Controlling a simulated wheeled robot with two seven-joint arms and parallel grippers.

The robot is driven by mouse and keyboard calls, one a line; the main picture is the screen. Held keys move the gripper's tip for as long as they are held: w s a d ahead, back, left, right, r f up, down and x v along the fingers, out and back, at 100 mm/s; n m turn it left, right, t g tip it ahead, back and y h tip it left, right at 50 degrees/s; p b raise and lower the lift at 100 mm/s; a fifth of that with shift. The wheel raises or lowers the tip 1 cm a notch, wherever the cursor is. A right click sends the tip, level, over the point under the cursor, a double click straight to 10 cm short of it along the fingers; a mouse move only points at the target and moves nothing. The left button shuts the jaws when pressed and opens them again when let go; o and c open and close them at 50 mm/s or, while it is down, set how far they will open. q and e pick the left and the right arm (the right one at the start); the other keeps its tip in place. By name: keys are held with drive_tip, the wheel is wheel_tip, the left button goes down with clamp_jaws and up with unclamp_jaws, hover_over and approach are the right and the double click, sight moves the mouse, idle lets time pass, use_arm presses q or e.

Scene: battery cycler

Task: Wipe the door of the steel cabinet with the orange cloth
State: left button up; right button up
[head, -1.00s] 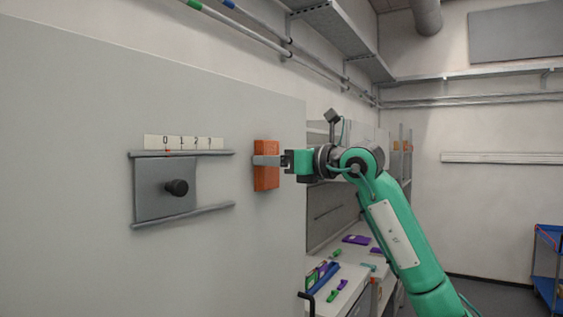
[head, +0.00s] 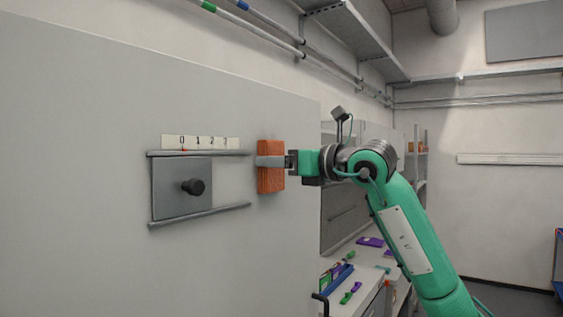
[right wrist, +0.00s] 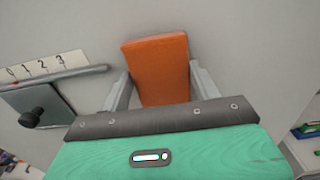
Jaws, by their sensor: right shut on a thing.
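The orange cloth (head: 270,182) is a block-like orange pad at the grey cabinet door (head: 90,190), right of the sliding plate. My right gripper (head: 270,161) is shut on it, with a finger across its front in the head view. In the right wrist view the orange cloth (right wrist: 158,68) sits between the two fingers, with the pale door surface behind it. It looks against or very near the door; I cannot tell firm contact. My left gripper is not in view.
A grey sliding plate (head: 170,190) with a black knob (head: 193,187) sits between two rails on the door, under a numbered scale (head: 200,142). A workbench with small coloured items (head: 345,285) stands beyond the door's right edge.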

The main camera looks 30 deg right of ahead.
drive_tip(key=shift+b+v, duration=1.05)
drive_tip(key=shift+v, duration=1.9)
drive_tip(key=shift+s+d, duration=0.1)
drive_tip(key=b+v, duration=0.1)
drive_tip(key=v, duration=0.1)
drive_tip(key=shift+s+d, duration=0.15)
drive_tip(key=shift+s, duration=0.25)
drive_tip(key=shift+w, duration=0.1)
